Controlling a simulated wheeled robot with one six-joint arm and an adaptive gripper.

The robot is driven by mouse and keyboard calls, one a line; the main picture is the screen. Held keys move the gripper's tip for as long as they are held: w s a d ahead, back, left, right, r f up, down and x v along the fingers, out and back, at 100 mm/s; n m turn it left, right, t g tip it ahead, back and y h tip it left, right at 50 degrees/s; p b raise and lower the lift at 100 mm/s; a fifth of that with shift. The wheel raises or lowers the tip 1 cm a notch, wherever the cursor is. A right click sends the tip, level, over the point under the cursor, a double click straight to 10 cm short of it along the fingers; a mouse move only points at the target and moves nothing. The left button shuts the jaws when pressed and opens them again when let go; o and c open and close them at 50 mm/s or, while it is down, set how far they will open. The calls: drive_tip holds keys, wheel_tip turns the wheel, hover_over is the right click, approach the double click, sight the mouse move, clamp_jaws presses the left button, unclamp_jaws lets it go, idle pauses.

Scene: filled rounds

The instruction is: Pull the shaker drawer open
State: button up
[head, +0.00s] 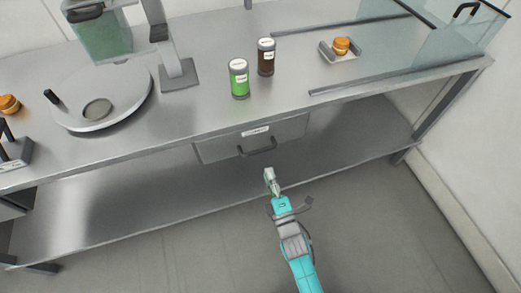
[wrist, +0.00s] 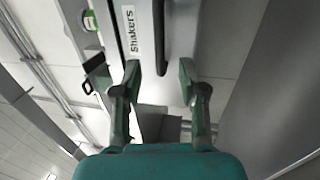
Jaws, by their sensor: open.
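The shaker drawer (head: 222,150) is a grey metal drawer under the tabletop, and it looks shut. Its front carries a white label (head: 255,131), which reads "Shakers" in the wrist view (wrist: 130,32). Its dark bar handle (head: 258,149) is on the drawer front below the label. My gripper (head: 270,175) is open and empty, in front of the drawer and a little below the handle in the head view. In the wrist view the gripper (wrist: 160,77) has the handle (wrist: 161,35) ahead, in line with the gap between its fingers. I see no contact.
A green shaker (head: 239,79) and a brown shaker (head: 266,57) stand on the tabletop (head: 200,110) above the drawer. A burger (head: 341,46) sits in a small tray to the right. A lower shelf (head: 120,208) runs below. The floor in front is clear.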

sight(260, 151)
drive_tip(key=x, duration=0.9)
drive_tip(key=shift+w, duration=0.35)
clamp_jaws()
